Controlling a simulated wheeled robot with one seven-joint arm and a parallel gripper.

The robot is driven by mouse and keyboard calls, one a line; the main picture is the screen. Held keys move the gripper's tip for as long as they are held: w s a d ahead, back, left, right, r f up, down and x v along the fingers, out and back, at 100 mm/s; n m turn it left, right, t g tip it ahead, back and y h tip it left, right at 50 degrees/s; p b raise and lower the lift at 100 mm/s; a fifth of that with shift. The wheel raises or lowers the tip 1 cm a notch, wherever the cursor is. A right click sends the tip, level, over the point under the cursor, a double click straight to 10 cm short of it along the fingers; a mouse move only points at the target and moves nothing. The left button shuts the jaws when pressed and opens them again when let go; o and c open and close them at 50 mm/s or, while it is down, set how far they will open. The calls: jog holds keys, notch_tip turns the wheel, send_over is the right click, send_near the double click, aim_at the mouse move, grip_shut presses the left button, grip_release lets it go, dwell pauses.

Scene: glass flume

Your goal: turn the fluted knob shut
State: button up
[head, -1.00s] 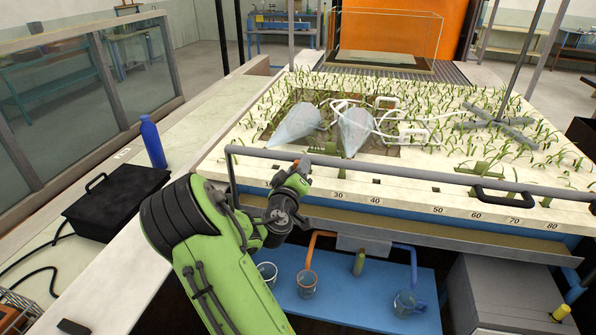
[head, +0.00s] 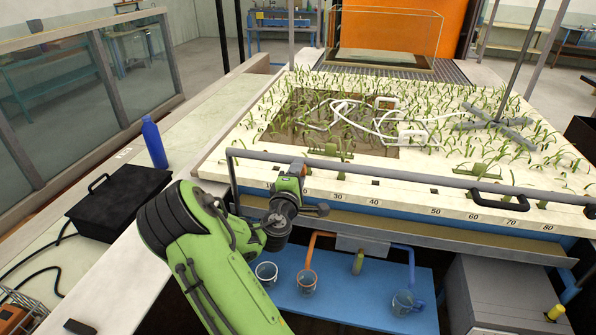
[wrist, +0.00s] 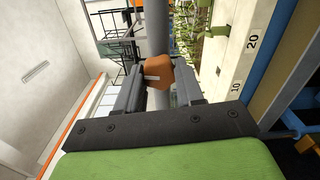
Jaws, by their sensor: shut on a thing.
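The knob (wrist: 158,72) is orange, with a pale line on its face. In the wrist view it sits between the two dark fingers of my gripper (wrist: 160,84), which are shut on it. The fingers cover its sides, so its flutes are hard to make out. In the head view a small part of the knob (head: 299,164) shows by the front rail, at the end of my green arm. My gripper is largely hidden there.
A grey rail (head: 400,176) runs along the front of the planted bed (head: 225,160), close to my gripper. Below are a blue shelf (head: 335,308) with clear beakers, an orange pipe and a blue pipe (head: 411,265). A black case (head: 115,205) and blue bottle (head: 153,142) stand left.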

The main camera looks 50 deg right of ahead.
jog(key=shift+n, duration=0.7)
jog(key=shift+p, duration=0.3)
jog(key=o, duration=1.1)
jog(key=shift+c, duration=0.2)
jog(key=shift+a, duration=0.1)
jog(key=b+v, duration=1.4)
jog(key=v, duration=0.1)
jog(key=shift+s+a+b, duration=0.2)
jog(key=shift+a+b, duration=0.1)
